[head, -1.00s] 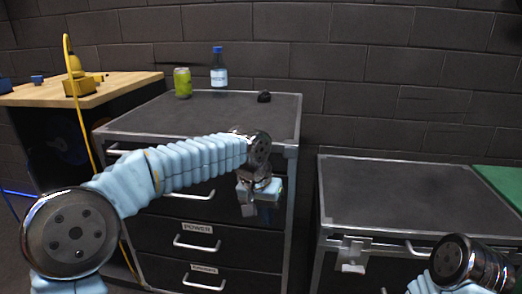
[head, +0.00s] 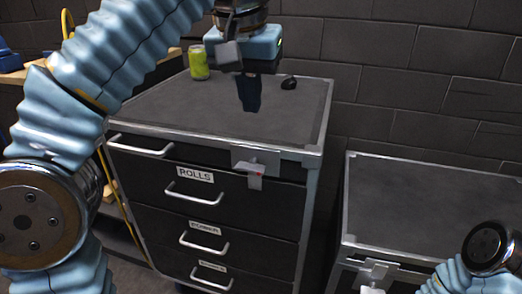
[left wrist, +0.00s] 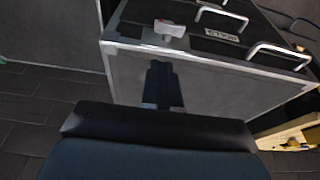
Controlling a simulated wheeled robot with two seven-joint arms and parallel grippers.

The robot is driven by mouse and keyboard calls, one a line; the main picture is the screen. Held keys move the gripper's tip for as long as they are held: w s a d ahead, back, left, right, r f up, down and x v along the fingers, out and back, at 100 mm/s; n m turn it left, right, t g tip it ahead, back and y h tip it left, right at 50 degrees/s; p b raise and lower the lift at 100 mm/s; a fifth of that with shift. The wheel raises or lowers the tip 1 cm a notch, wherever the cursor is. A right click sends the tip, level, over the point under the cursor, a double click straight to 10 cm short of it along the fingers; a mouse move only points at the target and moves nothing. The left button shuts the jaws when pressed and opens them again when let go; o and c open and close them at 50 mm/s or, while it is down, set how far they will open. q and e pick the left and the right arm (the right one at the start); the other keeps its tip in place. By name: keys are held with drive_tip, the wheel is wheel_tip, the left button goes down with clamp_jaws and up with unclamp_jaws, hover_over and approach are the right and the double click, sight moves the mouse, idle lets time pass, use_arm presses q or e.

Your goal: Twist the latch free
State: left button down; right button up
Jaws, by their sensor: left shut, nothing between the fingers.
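A grey metal latch (head: 255,165) sits at the top right of the left cabinet's front, beside the drawer labelled ROLLS. A short tab with a small red mark hangs from its plate. It also shows near the top of the left wrist view (left wrist: 171,29). My left gripper (head: 249,106) is above the cabinet top, fingers pointing down, shut and empty, apart from the latch. Its dark fingers show in the left wrist view (left wrist: 162,84). A second, similar latch (head: 374,272) is on the right cabinet's front. My right gripper is out of view.
The left cabinet's top (head: 185,110) holds a green can (head: 199,62) and a small dark object (head: 289,83). Several drawer handles (head: 195,195) stick out of its front. The lower right cabinet's top (head: 420,205) is clear in its visible part.

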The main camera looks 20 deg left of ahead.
use_arm(q)
drive_tip(key=shift+f, duration=0.1)
drive_tip(key=b, duration=0.4)
approach(258, 169)
drive_tip(key=x, duration=0.5)
drive_tip(key=shift+w+f, duration=0.15)
drive_tip(key=shift+w, duration=0.15)
drive_tip(key=shift+d+f, duration=0.1)
drive_tip(key=shift+f, duration=0.5)
